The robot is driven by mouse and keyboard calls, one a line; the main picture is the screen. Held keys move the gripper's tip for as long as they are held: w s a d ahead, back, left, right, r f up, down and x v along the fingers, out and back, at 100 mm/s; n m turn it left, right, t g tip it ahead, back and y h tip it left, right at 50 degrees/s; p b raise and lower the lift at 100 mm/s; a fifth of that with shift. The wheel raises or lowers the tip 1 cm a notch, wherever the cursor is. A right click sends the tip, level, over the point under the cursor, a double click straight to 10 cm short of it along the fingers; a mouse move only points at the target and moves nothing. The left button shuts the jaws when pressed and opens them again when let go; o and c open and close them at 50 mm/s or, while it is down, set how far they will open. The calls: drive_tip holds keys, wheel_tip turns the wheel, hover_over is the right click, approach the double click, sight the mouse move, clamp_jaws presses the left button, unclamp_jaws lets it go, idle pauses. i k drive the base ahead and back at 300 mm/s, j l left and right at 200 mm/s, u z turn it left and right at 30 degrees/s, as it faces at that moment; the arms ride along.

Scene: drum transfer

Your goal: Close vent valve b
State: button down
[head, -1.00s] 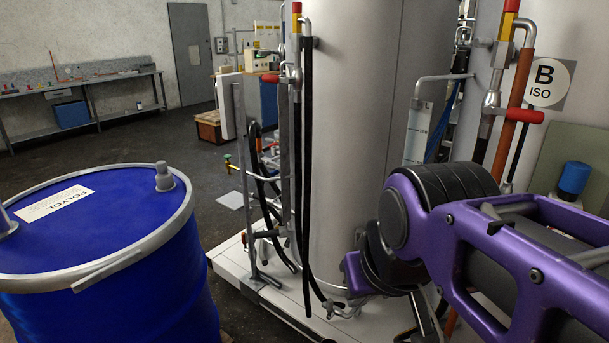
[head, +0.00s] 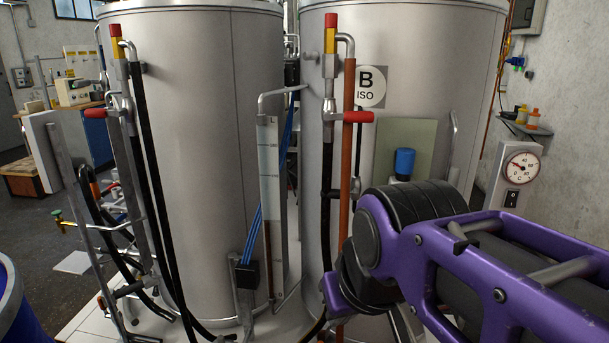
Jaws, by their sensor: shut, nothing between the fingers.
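Tank B (head: 440,60), a large pale grey cylinder, stands right of centre with a round "B ISO" sign (head: 370,87). On its front left a metal pipe carries a valve with a red handle (head: 358,117). The handle points right, roughly level, across the top of an orange-brown hose (head: 347,170). A red and yellow fitting (head: 331,40) sits above it on the same pipe. No label shows which of these is vent valve b. My purple arm reaches in from the lower right, below the valve and apart from it. My gripper cannot be made out.
Another grey tank (head: 205,130) stands left, with its own red-handled valve (head: 96,113) and black hoses. A level gauge (head: 268,190) stands between the tanks. A blue-capped item (head: 404,162) and a dial box (head: 517,170) are right. A blue drum (head: 25,310) edges the lower left.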

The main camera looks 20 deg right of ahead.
sight(455, 170)
drive_tip(key=k+z, duration=0.1)
drive_tip(key=z, duration=1.1)
drive_tip(key=i+j, duration=0.35)
drive_tip(key=j, duration=0.15)
